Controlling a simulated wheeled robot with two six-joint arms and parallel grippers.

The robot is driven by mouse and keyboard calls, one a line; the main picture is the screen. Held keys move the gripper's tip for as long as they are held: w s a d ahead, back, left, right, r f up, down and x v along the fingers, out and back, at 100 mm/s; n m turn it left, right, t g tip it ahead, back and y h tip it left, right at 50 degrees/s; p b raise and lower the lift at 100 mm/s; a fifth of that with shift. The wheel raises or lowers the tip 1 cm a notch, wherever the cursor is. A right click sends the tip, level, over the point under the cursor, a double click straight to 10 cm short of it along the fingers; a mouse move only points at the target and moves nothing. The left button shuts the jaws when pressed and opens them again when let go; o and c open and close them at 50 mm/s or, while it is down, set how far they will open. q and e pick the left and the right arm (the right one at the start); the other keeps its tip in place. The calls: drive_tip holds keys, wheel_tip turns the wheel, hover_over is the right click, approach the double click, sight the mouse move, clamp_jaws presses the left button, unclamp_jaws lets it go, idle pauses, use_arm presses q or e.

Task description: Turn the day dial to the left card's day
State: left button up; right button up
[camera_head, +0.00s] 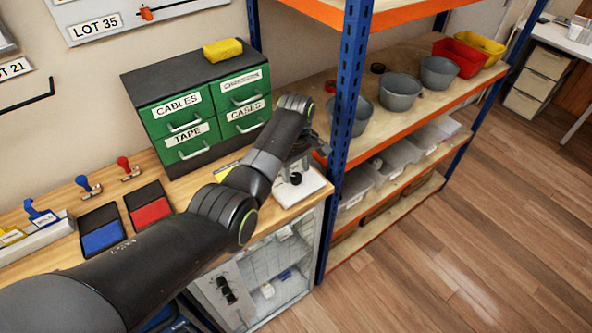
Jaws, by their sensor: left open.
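My left arm reaches in from the lower left across the wooden counter. Its gripper (300,163) is at the counter's right end, open, with its fingers partly hidden by my wrist. Just below it is a white block-like device (311,186) with a small round black knob (295,178). This may be the day dial, but no markings on it can be read. I cannot tell whether the fingers touch the knob. No day card can be made out for certain; a yellow item (226,171) shows partly behind my arm. My right gripper is out of view.
A green drawer cabinet (165,114) stands behind my arm, with a yellow block (222,49) on top. A blue shelf post (343,130) rises close right of the gripper.

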use_arm(q)
drive_tip(key=shift+f, duration=1)
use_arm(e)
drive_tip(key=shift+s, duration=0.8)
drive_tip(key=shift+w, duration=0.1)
use_arm(q)
drive_tip(key=shift+w, duration=0.1)
drive_tip(key=c, duration=1)
drive_tip(key=shift+o, duration=0.2)
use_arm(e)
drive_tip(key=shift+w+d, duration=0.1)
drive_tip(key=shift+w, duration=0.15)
